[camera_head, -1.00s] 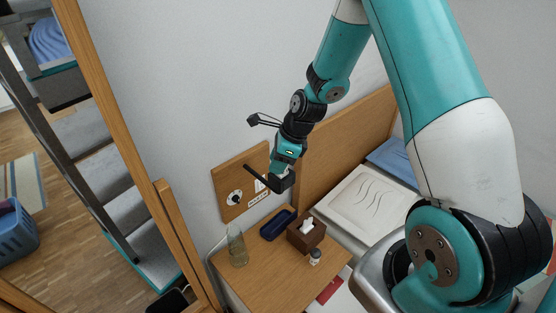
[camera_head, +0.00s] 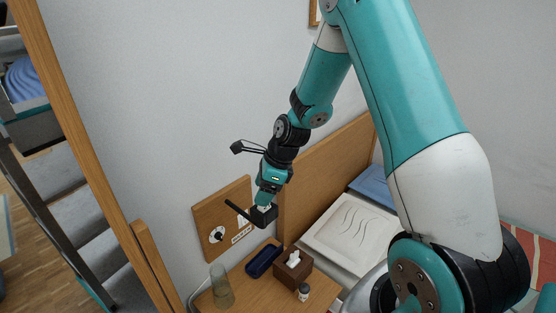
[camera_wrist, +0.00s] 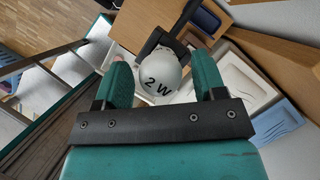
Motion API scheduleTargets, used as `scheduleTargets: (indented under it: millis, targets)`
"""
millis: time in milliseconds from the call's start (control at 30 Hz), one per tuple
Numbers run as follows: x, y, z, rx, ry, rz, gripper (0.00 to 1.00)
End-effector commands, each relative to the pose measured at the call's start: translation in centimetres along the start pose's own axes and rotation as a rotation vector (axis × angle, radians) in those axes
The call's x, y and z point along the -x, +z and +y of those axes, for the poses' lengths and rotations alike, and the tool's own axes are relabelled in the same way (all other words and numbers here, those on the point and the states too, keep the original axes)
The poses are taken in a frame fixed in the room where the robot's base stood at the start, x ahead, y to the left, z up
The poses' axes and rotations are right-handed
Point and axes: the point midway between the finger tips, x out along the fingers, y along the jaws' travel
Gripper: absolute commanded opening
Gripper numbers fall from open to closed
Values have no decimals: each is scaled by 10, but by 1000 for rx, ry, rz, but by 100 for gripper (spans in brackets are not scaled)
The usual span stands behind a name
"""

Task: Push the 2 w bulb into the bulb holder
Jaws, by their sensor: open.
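The white 2 W bulb (camera_wrist: 160,80), with "2 W" printed on it, sits between the two teal fingers of my gripper (camera_wrist: 163,85) in the wrist view. The fingers are open, one on each side of the bulb. The black bulb holder (camera_wrist: 164,38) is just beyond the bulb's far end; whether the base is seated in it is hidden. In the head view my gripper (camera_head: 266,199) is at the black holder (camera_head: 263,217), on a dark arm by the wall panel. Only a sliver of the bulb may show there.
Below, the bedside table (camera_head: 255,292) carries a glass vase (camera_head: 221,287), a blue tray (camera_head: 263,260), a tissue box (camera_head: 292,270) and a small bottle (camera_head: 303,292). A wooden wall panel (camera_head: 208,214) is behind. The bed pillow (camera_head: 350,233) is at right, a ladder at left.

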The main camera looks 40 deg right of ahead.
Motion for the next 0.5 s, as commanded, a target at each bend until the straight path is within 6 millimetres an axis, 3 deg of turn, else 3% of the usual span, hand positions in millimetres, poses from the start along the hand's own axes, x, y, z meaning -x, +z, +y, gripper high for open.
scheduleTargets:
  millis: [300,500]
  targets:
    - [79,-1,-1,0,-6,-2,64]
    - [120,-1,0,1,-4,-1,64]
